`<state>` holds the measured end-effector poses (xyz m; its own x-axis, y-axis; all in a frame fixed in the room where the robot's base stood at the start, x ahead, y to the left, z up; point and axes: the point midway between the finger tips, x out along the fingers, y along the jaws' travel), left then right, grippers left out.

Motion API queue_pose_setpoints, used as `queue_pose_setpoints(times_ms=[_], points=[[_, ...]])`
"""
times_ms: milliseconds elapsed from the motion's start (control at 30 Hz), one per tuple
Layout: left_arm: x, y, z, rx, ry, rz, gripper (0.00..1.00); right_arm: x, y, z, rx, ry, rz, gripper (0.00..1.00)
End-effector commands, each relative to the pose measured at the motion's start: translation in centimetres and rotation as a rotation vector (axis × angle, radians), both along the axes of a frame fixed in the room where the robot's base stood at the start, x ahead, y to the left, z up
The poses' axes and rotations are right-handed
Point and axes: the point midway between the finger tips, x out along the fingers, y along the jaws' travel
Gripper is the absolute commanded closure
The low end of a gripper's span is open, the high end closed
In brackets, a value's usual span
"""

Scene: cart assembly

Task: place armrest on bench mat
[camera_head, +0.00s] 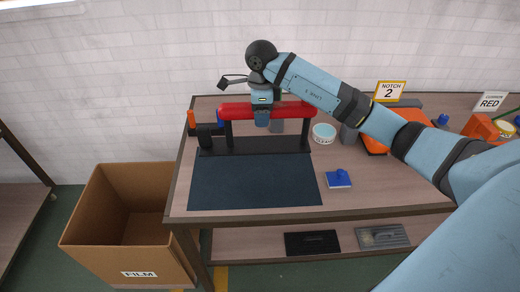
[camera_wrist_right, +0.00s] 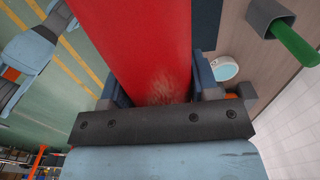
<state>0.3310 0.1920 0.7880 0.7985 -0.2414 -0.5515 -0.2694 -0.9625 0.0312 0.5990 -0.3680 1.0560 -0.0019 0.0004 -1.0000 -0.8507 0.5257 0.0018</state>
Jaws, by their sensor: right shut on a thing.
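The armrest is a long red bar (camera_head: 238,111) with black legs below it. It lies level across the back of the bench, over the rear part of the dark blue bench mat (camera_head: 255,182). My right gripper (camera_head: 263,119) comes down from above and is shut on the armrest near its middle. In the right wrist view the red pad (camera_wrist_right: 150,45) runs between the two fingers (camera_wrist_right: 160,88). A black strip lies under the legs at the mat's back edge; I cannot tell whether the legs touch the mat. My left gripper is not in view.
A white-and-teal round tin (camera_head: 324,133) and a blue block on a small plate (camera_head: 338,179) stand right of the mat. A black and orange holder (camera_head: 205,135) is at the left. A cardboard box (camera_head: 125,225) stands on the floor at left. The mat's front is clear.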

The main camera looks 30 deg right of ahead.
Motion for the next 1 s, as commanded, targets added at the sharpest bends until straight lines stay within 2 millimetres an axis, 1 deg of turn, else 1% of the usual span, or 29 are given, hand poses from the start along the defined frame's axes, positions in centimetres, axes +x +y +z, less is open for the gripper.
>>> queue_pose_setpoints(times_ms=[33, 100, 200, 300, 400, 567, 633, 800, 867, 1000], points=[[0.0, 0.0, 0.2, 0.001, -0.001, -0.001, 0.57, -0.1, 0.1, -1.2, 0.003, 0.003, 0.002, 0.95], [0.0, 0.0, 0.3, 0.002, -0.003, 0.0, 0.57, -0.1, 0.1, -2.9, 0.003, 0.003, 0.001, 0.95], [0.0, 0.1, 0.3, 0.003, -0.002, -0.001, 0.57, -0.1, 0.1, -5.1, 0.003, 0.001, 0.002, 0.95], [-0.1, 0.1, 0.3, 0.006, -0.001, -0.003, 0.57, 0.0, 0.1, -6.8, 0.002, 0.0, 0.001, 0.95], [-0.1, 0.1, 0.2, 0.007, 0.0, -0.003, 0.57, 0.0, 0.1, -7.9, 0.003, -0.002, 0.002, 0.95], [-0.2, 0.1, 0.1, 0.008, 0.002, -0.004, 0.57, 0.1, 0.1, -8.6, 0.002, -0.003, 0.002, 0.95], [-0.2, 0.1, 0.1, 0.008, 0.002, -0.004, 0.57, 0.0, 0.1, -9.2, 0.001, -0.002, 0.002, 0.95], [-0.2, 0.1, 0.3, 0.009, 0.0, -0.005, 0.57, 0.0, 0.1, -11.7, 0.003, -0.001, 0.002, 0.95], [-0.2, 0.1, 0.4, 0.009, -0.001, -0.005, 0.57, 0.0, 0.1, -12.3, 0.002, -0.001, 0.003, 0.95], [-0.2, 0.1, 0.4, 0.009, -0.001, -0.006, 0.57, 0.1, 0.0, -12.6, 0.001, -0.004, 0.003, 0.95]])
